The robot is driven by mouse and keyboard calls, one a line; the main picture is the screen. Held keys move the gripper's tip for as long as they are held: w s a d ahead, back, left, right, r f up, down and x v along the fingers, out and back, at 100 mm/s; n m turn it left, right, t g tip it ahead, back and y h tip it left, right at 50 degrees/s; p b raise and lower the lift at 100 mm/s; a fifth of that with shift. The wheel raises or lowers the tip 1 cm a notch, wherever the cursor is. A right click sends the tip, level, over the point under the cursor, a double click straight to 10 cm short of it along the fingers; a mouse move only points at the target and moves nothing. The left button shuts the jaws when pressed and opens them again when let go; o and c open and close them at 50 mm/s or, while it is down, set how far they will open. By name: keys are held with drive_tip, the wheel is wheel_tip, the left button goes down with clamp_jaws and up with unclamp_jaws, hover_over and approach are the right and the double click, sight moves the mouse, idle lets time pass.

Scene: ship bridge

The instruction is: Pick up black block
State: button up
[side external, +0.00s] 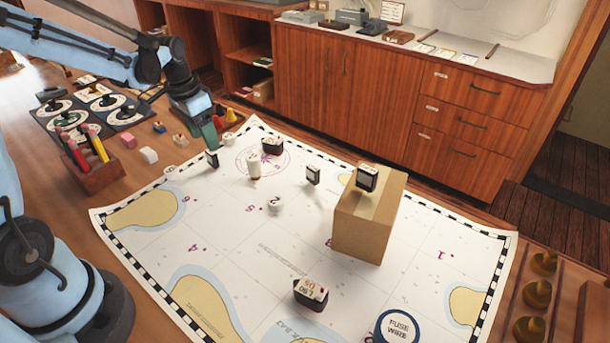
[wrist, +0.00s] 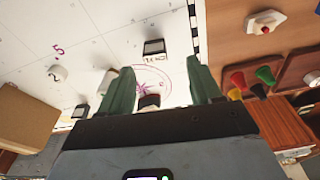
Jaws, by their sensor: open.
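Several small black blocks with white labelled tops are on the chart; I cannot tell which one the task means. One black block (side external: 212,159) stands near the chart's left edge, close to my gripper (side external: 209,140). Others are by the pink compass rose (side external: 272,147), at mid-chart (side external: 313,175) and on a cardboard box (side external: 367,180). A larger one with red lettering (side external: 310,296) lies near the front. In the wrist view my gripper (wrist: 160,66) has its green fingers apart. One black block (wrist: 153,48) shows beyond the fingertips, and another (wrist: 149,101) is partly hidden by the gripper body.
The cardboard box (side external: 362,225) stands upright on the chart (side external: 225,235). White cylinders (side external: 254,166) (side external: 274,204) stand nearby. A blue fuse-wire tin (side external: 397,328) is at the front. A pen holder (side external: 95,172) and round dials (side external: 125,114) sit at left. The chart's middle has free room.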

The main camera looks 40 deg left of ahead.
sight(211, 154)
drive_tip(key=shift+w+d+f, duration=0.1)
drive_tip(key=shift+f, duration=0.9)
drive_tip(key=shift+w+d+f, duration=0.1)
drive_tip(key=shift+d+f, duration=0.05)
drive_tip(key=shift+f, duration=0.8)
drive_tip(key=shift+w+d+f, duration=0.1)
drive_tip(key=shift+f, duration=0.9)
drive_tip(key=c, duration=1.1)
